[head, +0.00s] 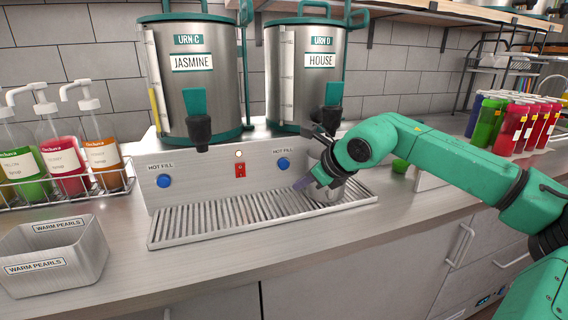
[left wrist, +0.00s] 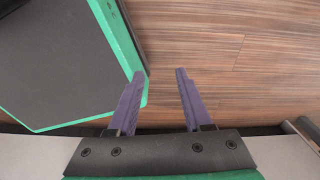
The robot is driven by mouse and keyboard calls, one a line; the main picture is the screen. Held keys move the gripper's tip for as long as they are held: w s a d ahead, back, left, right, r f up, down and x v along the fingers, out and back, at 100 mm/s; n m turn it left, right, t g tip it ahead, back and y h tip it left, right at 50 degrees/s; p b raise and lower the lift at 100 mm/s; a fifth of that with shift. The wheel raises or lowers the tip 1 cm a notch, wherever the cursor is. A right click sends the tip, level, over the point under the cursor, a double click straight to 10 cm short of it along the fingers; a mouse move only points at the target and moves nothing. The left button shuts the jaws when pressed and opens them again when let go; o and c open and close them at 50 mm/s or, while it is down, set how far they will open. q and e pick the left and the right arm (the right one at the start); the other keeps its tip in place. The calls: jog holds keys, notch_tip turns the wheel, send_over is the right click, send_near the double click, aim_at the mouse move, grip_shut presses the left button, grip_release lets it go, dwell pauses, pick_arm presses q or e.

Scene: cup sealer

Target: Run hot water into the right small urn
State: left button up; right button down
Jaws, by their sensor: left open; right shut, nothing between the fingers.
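The right urn, labelled URN D HOUSE (head: 300,85), stands upright at the back, steel with green trim and a green-and-black tap (head: 333,98). Below it on the steel panel is the right blue HOT FILL button (head: 284,164). My right gripper (head: 302,183) is shut and empty, its purple fingertips just right of and below that button in the picture; I cannot tell whether they touch anything. My arm hides part of the panel's right end. My left gripper (left wrist: 160,74) is open and empty over the wooden floor.
URN C JASMINE (head: 190,85) stands left, with another blue button (head: 163,181) below. A red switch (head: 240,170) sits between the buttons. The slatted drip tray (head: 225,222) lies in front. Pump bottles (head: 62,150), a pearl bin (head: 55,250) and bright cups (head: 513,122) stand around.

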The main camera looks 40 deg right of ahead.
aim_at(284, 164)
jog(key=w+p, duration=0.2)
jog(key=w+d+r+p, duration=0.1)
jog(key=p, duration=0.1)
jog(key=w+p, duration=0.1)
jog(key=w+d+p, duration=0.1)
jog(key=w+p, duration=0.2)
jog(key=shift+d+f, duration=0.15)
jog(key=shift+f, duration=0.1)
jog(key=shift+w+f, duration=0.1)
jog(key=shift+w, duration=0.05)
pick_arm(q)
notch_tip(284, 164, up, 9)
jog(key=w, duration=0.1)
jog(key=shift+w, duration=0.35)
pick_arm(e)
jog(key=shift+d+f, duration=0.1)
jog(key=shift+f, duration=0.05)
pick_arm(q)
jog(key=shift+d, duration=0.1)
jog(key=shift+r, duration=0.1)
pick_arm(e)
jog(key=shift+w, duration=0.1)
jog(key=shift+w+p, duration=0.25)
jog(key=shift+p, duration=0.2)
pick_arm(q)
jog(key=shift+r, duration=0.3)
pick_arm(e)
jog(key=shift+w+d, duration=0.15)
